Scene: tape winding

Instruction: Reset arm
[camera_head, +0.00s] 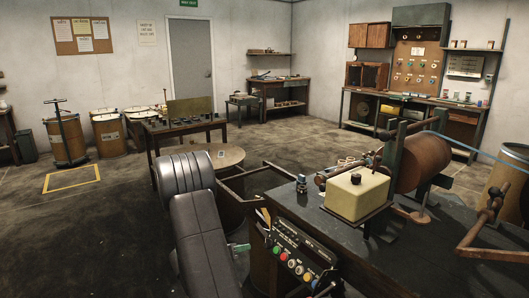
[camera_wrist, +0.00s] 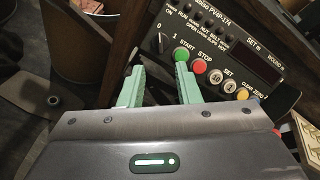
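My gripper (camera_wrist: 160,68) has two pale green fingers that stand apart with nothing between them. It is beside the control panel (camera_wrist: 229,55), with the right fingertip close to the green START button (camera_wrist: 181,55). I cannot tell whether it touches. The red STOP button (camera_wrist: 199,66) is just right of it. In the head view my black arm reaches down in the middle front, and a little of the green gripper (camera_head: 241,247) shows left of the panel (camera_head: 290,258); most of it is hidden behind the arm.
The winding machine (camera_head: 320,218) fills the right front, with a cream box (camera_head: 357,194) and a brown drum (camera_head: 420,160) on top. A worktable (camera_head: 185,124) stands behind my arm, with a round table (camera_head: 225,157) nearby. Open floor (camera_head: 90,220) lies left.

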